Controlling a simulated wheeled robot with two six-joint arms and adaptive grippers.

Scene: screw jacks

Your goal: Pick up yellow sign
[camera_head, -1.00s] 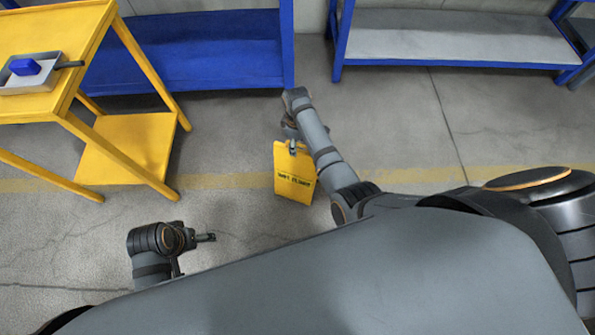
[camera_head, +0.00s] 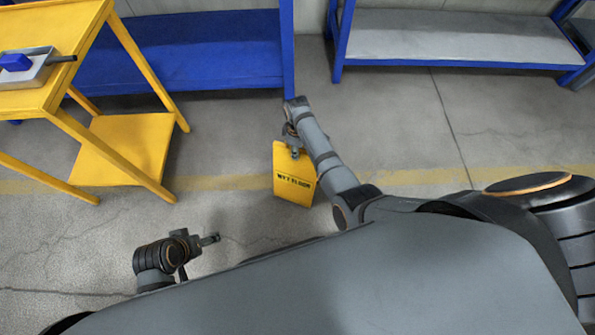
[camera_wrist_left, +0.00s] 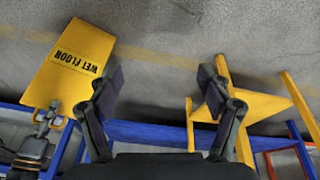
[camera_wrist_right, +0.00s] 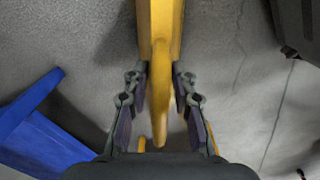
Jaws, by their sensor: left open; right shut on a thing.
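The yellow sign (camera_head: 294,180) with black "WET FLOOR" lettering hangs below my right gripper (camera_head: 293,150) in the head view. In the right wrist view the yellow sign (camera_wrist_right: 162,35) shows edge-on between the two fingers of my right gripper (camera_wrist_right: 159,90), which is shut on its top end. My left gripper (camera_head: 212,239) is at the lower left of the head view, apart from the sign. Its fingers (camera_wrist_left: 162,80) are spread and empty in the left wrist view.
A yellow cart (camera_head: 110,155) stands at the left, with a tray (camera_head: 40,70) holding a blue block (camera_head: 15,62) on top. A blue shelf (camera_head: 190,55) and a grey-topped shelf (camera_head: 450,42) stand at the back. The floor between is clear.

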